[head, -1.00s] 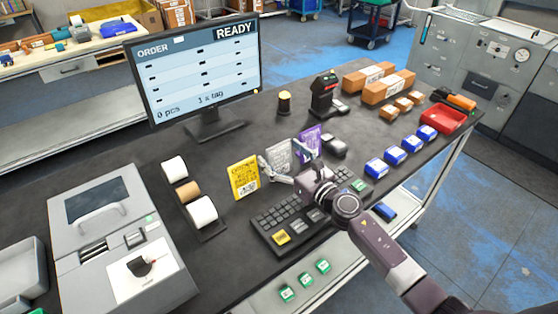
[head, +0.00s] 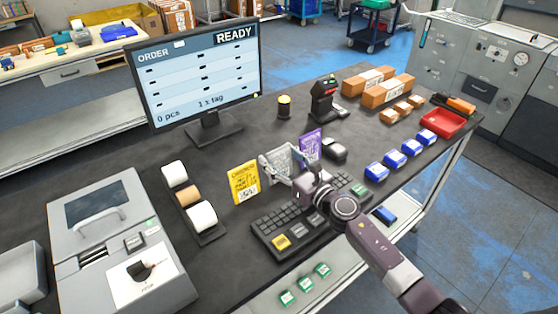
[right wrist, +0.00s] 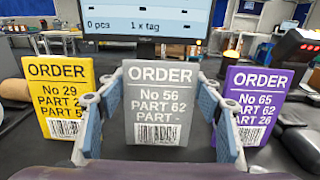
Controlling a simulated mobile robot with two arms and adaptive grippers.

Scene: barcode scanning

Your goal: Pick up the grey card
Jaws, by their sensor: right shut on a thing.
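The grey card (right wrist: 159,105) stands upright in the middle of the right wrist view, with ORDER, No 56, PART 62 and a barcode on it. It also shows in the head view (head: 281,168). My right gripper (head: 284,161) is around it, one finger at each side edge, and is shut on it. A yellow card (right wrist: 66,97) stands to its left and a purple card (right wrist: 250,105) to its right. In the head view my gripper hides part of the grey card. My left gripper is out of view.
A keyboard (head: 285,227) lies in front of the cards. A monitor (head: 198,75) stands behind, with a scanner (head: 324,98) to its right. Label rolls (head: 203,215) are at the left. Blue boxes (head: 395,158) line the right side.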

